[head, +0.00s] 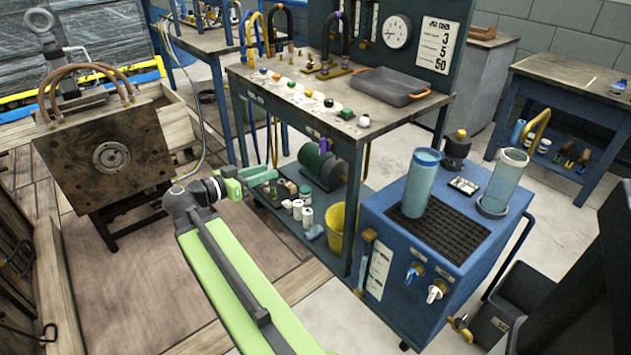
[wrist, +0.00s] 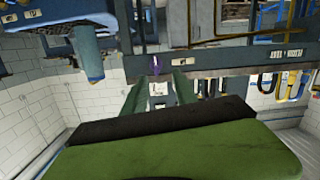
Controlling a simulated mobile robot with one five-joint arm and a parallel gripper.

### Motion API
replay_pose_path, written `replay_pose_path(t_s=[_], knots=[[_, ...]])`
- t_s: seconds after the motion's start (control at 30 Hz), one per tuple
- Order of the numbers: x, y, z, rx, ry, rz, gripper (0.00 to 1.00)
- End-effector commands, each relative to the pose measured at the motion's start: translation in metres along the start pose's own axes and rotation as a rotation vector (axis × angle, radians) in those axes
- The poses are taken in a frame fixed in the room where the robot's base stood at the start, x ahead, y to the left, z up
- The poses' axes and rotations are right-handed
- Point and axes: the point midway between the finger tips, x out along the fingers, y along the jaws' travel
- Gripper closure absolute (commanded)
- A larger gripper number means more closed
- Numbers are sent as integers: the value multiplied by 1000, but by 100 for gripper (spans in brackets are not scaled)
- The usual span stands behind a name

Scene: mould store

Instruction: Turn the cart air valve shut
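The blue cart (head: 385,222) stands at the right in the head view. Its front carries two small valves side by side: one with a blue handle (head: 414,271) and one with a white handle (head: 436,291). Their labels are too small to read, so I cannot tell which is the air valve. My gripper (head: 276,174) is to the left of the cart, in front of the workbench and well apart from both valves. In the wrist view my gripper (wrist: 161,78) has its two green fingers spread with nothing between them. A purple handle (wrist: 155,63) shows beyond the fingertips.
A yellow bucket (head: 342,222) and a green motor (head: 318,163) sit below. A blue cylinder (head: 421,183) stands on the cart. A dark bin (head: 522,295) is at right.

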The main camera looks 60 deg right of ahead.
Motion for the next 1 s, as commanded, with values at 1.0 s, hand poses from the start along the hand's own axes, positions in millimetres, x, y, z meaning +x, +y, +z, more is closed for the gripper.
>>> replay_pose_path(t_s=[1.0], knots=[[166, 16, -31, 140, 137, 43, 66]])
